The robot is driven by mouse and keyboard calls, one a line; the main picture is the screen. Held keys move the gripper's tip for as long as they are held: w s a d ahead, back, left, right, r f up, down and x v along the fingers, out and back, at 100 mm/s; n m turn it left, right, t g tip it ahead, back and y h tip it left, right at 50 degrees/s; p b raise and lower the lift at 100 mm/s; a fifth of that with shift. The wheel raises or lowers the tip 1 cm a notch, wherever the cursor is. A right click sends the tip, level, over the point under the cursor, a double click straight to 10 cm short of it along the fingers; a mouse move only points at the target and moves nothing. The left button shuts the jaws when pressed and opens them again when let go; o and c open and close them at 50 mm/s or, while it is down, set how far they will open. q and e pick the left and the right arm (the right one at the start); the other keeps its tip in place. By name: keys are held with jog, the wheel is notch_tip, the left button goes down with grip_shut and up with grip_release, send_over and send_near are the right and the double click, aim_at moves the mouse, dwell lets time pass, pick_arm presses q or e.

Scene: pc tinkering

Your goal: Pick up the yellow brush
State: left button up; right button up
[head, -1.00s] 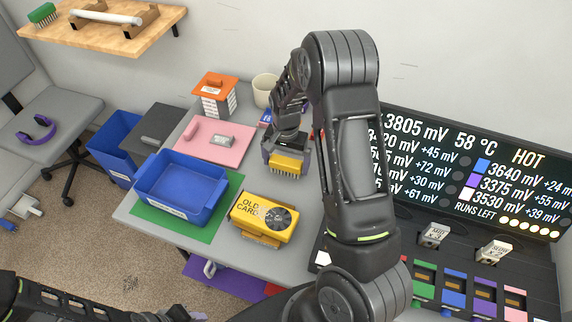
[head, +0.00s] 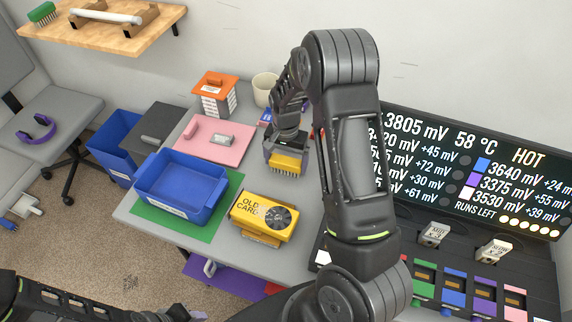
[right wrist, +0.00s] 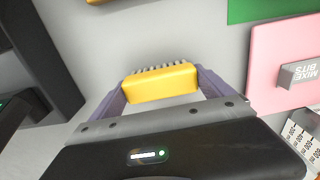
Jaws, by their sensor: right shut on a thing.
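The yellow brush (head: 288,164) is in my right gripper (head: 286,157), over the grey desk in the head view. The gripper is shut on it. The right wrist view shows the yellow brush (right wrist: 162,82) held by its two ends between the purple-grey fingers of the right gripper (right wrist: 162,90). Its dark bristles point away from the gripper. The gap between bristles and desk is hard to judge. My left gripper (head: 183,314) is at the bottom edge of the head view, mostly cut off, so its jaws cannot be made out.
The yellow old-card box (head: 252,215) is in front of the brush on the desk. A blue bin (head: 165,195) on a green mat and a pink mat (head: 235,155) lie left. An orange-topped stack (head: 213,82) and a cup (head: 263,88) stand behind. A display (head: 475,170) stands right.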

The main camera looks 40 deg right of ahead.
aim_at(286, 160)
jog(key=shift+c, duration=0.4)
jog(key=shift+r, duration=0.1)
jog(key=shift+r, duration=0.25)
notch_tip(286, 160, up, 9)
jog(key=shift+r+b, duration=0.2)
jog(key=shift+b, duration=0.55)
